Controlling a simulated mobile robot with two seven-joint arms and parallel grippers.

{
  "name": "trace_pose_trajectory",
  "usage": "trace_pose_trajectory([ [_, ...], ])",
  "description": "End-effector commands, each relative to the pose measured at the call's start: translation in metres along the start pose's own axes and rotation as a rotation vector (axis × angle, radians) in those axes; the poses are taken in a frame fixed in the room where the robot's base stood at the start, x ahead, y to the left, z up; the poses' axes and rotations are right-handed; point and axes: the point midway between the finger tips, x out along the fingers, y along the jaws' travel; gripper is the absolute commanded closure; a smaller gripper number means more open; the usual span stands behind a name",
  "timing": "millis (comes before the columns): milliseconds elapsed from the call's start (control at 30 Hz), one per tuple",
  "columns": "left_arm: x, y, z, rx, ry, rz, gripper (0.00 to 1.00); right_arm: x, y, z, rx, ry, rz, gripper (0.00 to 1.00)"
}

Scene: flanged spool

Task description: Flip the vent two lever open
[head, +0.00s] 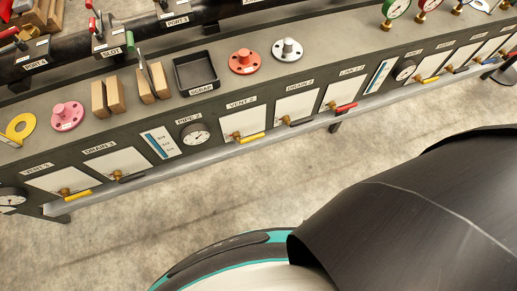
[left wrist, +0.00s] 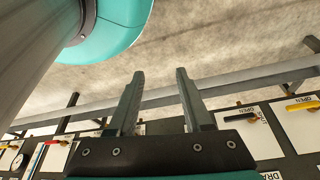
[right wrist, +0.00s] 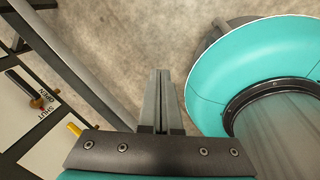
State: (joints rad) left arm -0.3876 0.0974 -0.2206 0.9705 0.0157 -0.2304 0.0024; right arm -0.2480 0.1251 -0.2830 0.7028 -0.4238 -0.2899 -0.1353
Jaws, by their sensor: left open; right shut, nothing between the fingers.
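The vent two lever (head: 250,137) is a yellow handle on a brass valve, on a white plate under the VENT 2 label. It lies roughly along the plate's lower edge, pointing right. Neither gripper shows in the head view. My left gripper (left wrist: 160,100) is open and empty in the left wrist view, with panel plates behind it. A yellow lever (left wrist: 303,105) shows there at the right, but I cannot tell which vent it is. My right gripper (right wrist: 158,100) is shut and empty over the floor. A yellow lever tip (right wrist: 74,129) shows left of it, also unidentified.
Drain two's black lever (head: 299,122) and a red lever (head: 345,107) sit to the right on the same panel. The pipe two gauge (head: 195,134) is to the left. A grey rail (head: 190,160) runs along the panel's lower edge. The floor in front is clear.

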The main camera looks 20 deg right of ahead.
Motion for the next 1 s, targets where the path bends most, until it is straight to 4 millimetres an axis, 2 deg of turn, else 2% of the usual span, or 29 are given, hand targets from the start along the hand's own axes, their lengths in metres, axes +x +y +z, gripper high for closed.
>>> trace_pose_trajectory([
  [33,0.020,0.003,-0.010,0.001,0.047,0.006,0.50,0.026,0.009,-0.006,-0.104,0.006,0.038,1.00],
  [100,0.029,0.006,-0.028,0.002,0.107,0.014,0.50,0.043,0.023,-0.014,-0.250,0.005,0.088,1.00],
  [300,0.045,0.019,-0.077,0.002,0.275,0.040,0.50,0.086,0.066,-0.042,-0.656,-0.013,0.257,1.00],
  [433,0.047,0.027,-0.106,0.000,0.385,0.059,0.50,0.109,0.092,-0.064,-0.910,-0.043,0.383,1.00],
  [700,0.034,0.045,-0.160,-0.011,0.614,0.108,0.50,0.142,0.139,-0.122,-1.404,-0.149,0.686,1.00],
  [900,0.010,0.054,-0.189,-0.023,0.775,0.145,0.50,0.154,0.158,-0.168,-1.720,-0.268,0.931,1.00],
  [1000,-0.004,0.057,-0.198,-0.029,0.838,0.160,0.50,0.155,0.162,-0.186,-1.837,-0.324,1.035,1.00],
])
